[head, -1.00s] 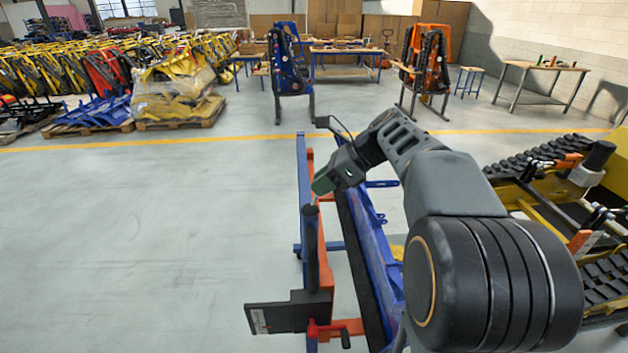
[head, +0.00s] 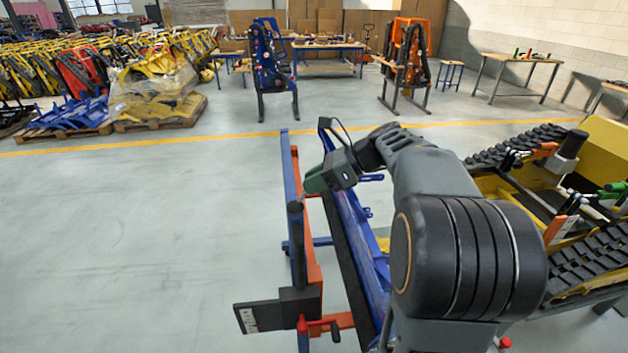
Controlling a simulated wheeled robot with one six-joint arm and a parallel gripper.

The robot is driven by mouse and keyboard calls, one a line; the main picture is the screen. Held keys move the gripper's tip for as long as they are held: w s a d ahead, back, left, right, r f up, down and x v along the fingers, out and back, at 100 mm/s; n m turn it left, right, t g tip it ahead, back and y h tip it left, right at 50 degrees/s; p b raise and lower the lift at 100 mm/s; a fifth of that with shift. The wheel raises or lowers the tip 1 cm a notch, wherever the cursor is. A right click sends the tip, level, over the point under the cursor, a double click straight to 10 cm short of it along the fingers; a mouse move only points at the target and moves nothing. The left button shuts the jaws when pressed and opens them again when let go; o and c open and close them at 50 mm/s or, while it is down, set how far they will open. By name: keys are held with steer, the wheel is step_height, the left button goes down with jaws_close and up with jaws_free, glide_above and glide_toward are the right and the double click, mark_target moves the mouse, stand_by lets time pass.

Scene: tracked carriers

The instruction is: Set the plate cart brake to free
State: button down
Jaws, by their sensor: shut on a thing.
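The plate cart (head: 286,190) is a tall narrow frame of blue and orange bars, standing left of my arm. A black upright lever (head: 297,245) with a rounded top rises on its near side, above a dark block. A red crank-like part with a black knob (head: 335,331) sits below the block. My gripper (head: 305,193), dark grey with green on it, is at the lever's top and shut. Its fingertips are small and partly hidden, so the exact hold is hard to see. I cannot tell from the view which setting the brake is in.
A dark plate with a white label (head: 247,318) juts out left of the cart. A blue frame with a black strip (head: 352,225) stands close on its right. A yellow tracked carrier (head: 590,160) is at the right. The floor left of the cart is clear.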

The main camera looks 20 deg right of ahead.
steer(key=c, duration=0.9)
jaws_free()
steer(key=v, duration=1.3)
steer(key=shift+s+d+r, duration=0.15)
steer(key=shift+d+r, duration=0.1)
